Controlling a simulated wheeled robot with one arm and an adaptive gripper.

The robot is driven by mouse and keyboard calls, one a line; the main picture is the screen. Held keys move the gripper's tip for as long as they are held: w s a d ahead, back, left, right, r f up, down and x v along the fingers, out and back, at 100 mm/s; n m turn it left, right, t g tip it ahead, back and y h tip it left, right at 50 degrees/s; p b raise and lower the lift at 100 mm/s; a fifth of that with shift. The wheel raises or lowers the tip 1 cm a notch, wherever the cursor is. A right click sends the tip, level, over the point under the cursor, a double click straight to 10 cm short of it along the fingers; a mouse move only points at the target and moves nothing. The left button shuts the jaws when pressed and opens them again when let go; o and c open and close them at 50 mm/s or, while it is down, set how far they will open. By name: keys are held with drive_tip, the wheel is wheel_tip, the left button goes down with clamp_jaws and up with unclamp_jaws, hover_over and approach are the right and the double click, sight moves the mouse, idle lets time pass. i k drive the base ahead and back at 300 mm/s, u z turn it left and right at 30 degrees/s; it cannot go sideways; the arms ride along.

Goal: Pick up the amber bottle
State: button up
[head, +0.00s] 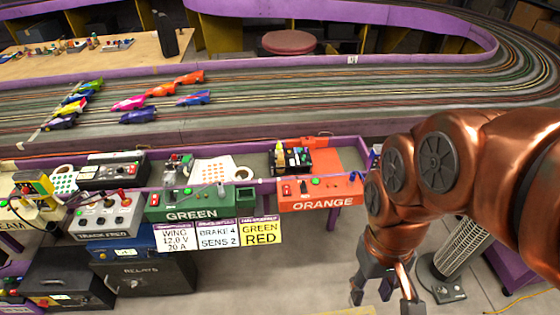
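A small yellow-amber, bottle-like thing (279,152) stands upright in the purple-edged tray behind the counter, between the green and orange stations. It is too small to tell for sure whether it is the amber bottle. A dark rack or box with small items is right beside it. My gripper (384,294) hangs at the lower right, pointing down, with its fingers apart and nothing between them. It is well to the right of the bottle-like thing and nearer to me, over the floor.
The green station (200,205) and orange station (320,193) line the front of the track. Paper signs (218,236) hang below the green one. A dark cabinet (150,278) stands lower left. A metal column on a base (443,285) stands right of my gripper. Grey floor is clear between.

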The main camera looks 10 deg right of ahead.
sight(280, 160)
drive_tip(key=u, duration=0.1)
drive_tip(key=k, duration=0.4)
drive_tip(key=u, duration=1.65)
drive_tip(key=i, duration=1.05)
drive_tip(key=z, duration=0.5)
drive_tip(key=i, duration=0.75)
drive_tip(key=z, duration=1.15)
drive_tip(key=i, duration=0.4)
drive_tip(key=z, duration=0.35)
